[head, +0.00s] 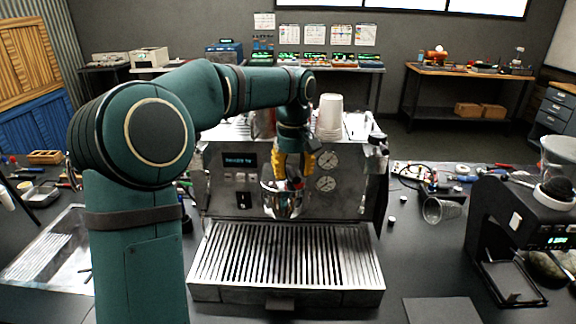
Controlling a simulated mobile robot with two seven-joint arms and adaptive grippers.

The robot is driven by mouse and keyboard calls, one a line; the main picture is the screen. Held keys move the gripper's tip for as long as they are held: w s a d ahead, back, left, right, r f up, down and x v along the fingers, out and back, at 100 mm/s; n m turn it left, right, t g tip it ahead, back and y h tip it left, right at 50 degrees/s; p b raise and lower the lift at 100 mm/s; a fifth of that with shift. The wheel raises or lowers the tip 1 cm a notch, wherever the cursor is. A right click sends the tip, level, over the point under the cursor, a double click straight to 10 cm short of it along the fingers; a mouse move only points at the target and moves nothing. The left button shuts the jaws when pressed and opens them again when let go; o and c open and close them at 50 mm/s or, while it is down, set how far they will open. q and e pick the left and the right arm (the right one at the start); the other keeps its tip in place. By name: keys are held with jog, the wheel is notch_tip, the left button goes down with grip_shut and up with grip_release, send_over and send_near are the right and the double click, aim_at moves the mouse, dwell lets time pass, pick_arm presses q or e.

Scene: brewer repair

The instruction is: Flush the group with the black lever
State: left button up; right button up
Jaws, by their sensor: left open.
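The espresso machine (222,208) stands on the dark bench in the middle, with a slatted drip tray (285,262) in front of it. My left arm comes in from the left and reaches down over the machine's front. My left gripper (285,205) is open, in front of the middle of the front panel, above the tray. The group is mostly hidden behind the gripper, and I cannot make out the black lever there. A small dark switch (243,200) shows left of the gripper. Two round gauges (326,171) show right of it. My right gripper is not in view.
White cups (330,112) are stacked on top of the machine. A black grinder (505,235) stands at right, with a tipped metal cup (441,210) near it. A sink (50,262) lies at left. Tools and cables clutter the bench behind. The space above the tray is free.

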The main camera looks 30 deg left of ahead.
aim_at(294, 173)
pick_arm(q)
jog(key=shift+s+a+m, duration=0.5)
jog(key=shift+a+m, duration=0.1)
jog(key=shift+m, duration=0.55)
jog(key=shift+s+a+m, duration=0.5)
jog(key=shift+a+m, duration=0.1)
jog(key=shift+m, duration=0.55)
jog(key=shift+s+a+m, duration=0.2)
jog(key=shift+a+m, duration=0.5)
jog(key=shift+m, duration=0.35)
jog(key=shift+s+a+m, duration=0.2)
jog(key=shift+a+m, duration=0.45)
jog(key=shift+m, duration=0.4)
jog(key=shift+w+d+n, duration=0.25)
jog(key=shift+d+n, duration=0.55)
jog(key=shift+n, duration=0.35)
jog(key=shift+w+d+n, duration=0.2)
jog(key=shift+d+n, duration=0.6)
jog(key=shift+n, duration=0.35)
jog(key=shift+w+d+n, duration=0.5)
jog(key=shift+d+n, duration=0.1)
jog(key=shift+n, duration=0.55)
jog(key=shift+w+d+n, duration=0.5)
jog(key=shift+d+n, duration=0.05)
jog(key=shift+n, duration=0.6)
jog(key=o, duration=0.5)
jog(key=shift+r, duration=3.5)
